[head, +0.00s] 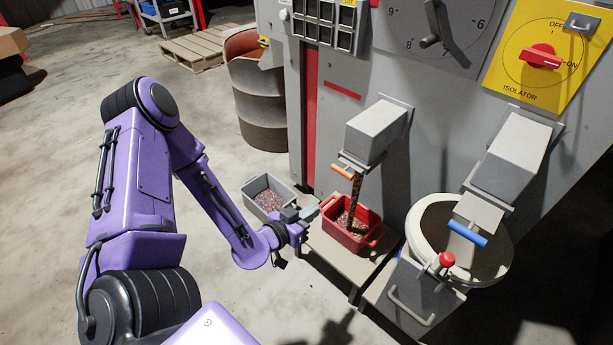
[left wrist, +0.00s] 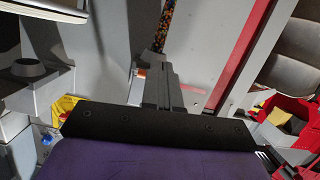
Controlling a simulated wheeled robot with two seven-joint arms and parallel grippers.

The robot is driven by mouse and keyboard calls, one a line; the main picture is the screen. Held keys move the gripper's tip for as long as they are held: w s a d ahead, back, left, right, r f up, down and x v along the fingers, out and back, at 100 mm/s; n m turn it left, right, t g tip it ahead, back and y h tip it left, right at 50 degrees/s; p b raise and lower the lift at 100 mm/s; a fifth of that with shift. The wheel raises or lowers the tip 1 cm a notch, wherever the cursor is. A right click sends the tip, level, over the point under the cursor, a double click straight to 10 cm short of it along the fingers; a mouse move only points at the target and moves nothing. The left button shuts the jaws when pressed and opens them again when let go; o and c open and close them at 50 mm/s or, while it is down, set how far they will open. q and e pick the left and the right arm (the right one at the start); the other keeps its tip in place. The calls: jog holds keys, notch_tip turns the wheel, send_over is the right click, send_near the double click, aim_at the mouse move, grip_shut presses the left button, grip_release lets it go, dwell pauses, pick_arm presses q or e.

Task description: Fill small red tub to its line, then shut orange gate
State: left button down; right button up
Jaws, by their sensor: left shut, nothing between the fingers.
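The small red tub (head: 372,243) stands on a low stand under the left chute (head: 376,131). A dark, multicoloured stream of granules (head: 355,193) falls from the chute into it, and granules lie inside; I cannot make out the fill line. The stream also shows at the top of the left wrist view (left wrist: 164,24). The orange gate handle (head: 342,171) sticks out at the chute's mouth. My left gripper (head: 312,212) is shut and empty, beside the tub's left rim and below the handle, apart from the handle. Its closed fingers show in the left wrist view (left wrist: 156,80). My right gripper is out of view.
A grey tub (head: 270,192) with granules stands left of the red tub, close behind my left gripper. At the right, a second chute (head: 512,157) with a blue handle (head: 467,233) hangs over a round whitish bin (head: 428,212). Open floor lies at the left.

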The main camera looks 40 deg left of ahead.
aim_at(340, 173)
pick_arm(q)
jog(key=w+r+t+b, duration=0.1)
jog(key=w, duration=0.2)
jog(key=w+r+m+t+b, duration=0.1)
jog(key=w, duration=0.2)
jog(key=w+r+t+b, duration=0.1)
jog(key=w+r+b, duration=0.1)
jog(key=w, duration=0.1)
jog(key=shift+w+a+r, duration=0.1)
jog(key=shift+w+a, duration=0.1)
jog(key=shift+a, duration=0.05)
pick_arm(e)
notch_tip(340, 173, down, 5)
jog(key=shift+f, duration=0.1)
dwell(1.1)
